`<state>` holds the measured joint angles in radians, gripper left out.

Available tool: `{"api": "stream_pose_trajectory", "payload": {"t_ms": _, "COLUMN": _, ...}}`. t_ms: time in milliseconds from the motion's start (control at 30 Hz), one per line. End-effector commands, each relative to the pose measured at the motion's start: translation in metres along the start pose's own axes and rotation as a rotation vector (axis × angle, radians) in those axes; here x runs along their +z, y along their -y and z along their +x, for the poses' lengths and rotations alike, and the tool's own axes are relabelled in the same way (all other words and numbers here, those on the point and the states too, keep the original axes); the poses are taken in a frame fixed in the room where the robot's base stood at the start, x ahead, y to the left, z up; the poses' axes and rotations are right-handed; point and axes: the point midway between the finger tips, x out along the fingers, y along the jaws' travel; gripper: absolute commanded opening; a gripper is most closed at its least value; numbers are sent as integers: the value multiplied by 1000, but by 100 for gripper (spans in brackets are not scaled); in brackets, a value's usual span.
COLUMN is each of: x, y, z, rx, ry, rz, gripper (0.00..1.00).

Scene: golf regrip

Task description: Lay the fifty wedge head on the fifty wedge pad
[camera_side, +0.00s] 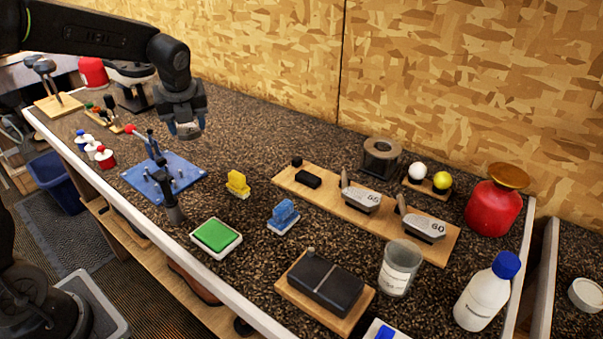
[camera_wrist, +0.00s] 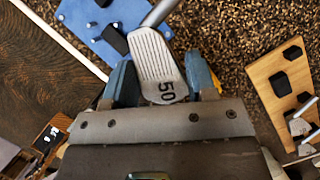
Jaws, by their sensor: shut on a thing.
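My gripper (camera_side: 187,130) hangs above the back part of the bench, near the blue plate. In the wrist view my gripper (camera_wrist: 160,84) is shut on the fifty wedge head (camera_wrist: 155,55), a grey grooved head marked 50 with a short piece of neck. The head is held clear of the bench; it barely shows under the gripper in the side view. An empty black pad (camera_side: 308,179) lies at the left end of a wooden board (camera_side: 331,199), beside a small black block. This end of the board also shows in the wrist view (camera_wrist: 262,70).
Two wedge heads, one marked 60 (camera_side: 424,226), sit on the board's right part. A blue plate (camera_side: 150,185) with posts and a red-knobbed lever stands left. Yellow (camera_side: 238,184) and blue (camera_side: 283,214) blocks lie between.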

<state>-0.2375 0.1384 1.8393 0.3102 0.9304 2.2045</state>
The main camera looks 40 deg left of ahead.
Motion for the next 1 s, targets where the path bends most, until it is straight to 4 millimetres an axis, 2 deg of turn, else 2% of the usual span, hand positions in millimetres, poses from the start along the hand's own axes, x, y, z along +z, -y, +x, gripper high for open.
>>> {"api": "stream_pose_trajectory", "payload": {"t_ms": 33, "x": -6, "y": 21, "z": -4, "rx": -41, "ry": -1, "rz": 99, "gripper": 28}}
{"api": "stream_pose_trajectory", "payload": {"t_ms": 100, "x": -13, "y": 46, "z": -10, "rx": -95, "ry": 2, "rz": 233, "gripper": 28}}
{"api": "stream_pose_trajectory", "payload": {"t_ms": 200, "x": -24, "y": 78, "z": -18, "rx": -162, "ry": 10, "rz": 403, "gripper": 28}}
{"api": "stream_pose_trajectory", "payload": {"t_ms": 300, "x": -34, "y": 100, "z": -24, "rx": -212, "ry": 22, "rz": 531, "gripper": 28}}
{"api": "stream_pose_trajectory", "payload": {"t_ms": 567, "x": -55, "y": 131, "z": -27, "rx": -261, "ry": 37, "rz": 660, "gripper": 28}}
{"api": "stream_pose_trajectory", "payload": {"t_ms": 1000, "x": -128, "y": 198, "z": 3, "rx": -260, "ry": 37, "rz": 657, "gripper": 28}}
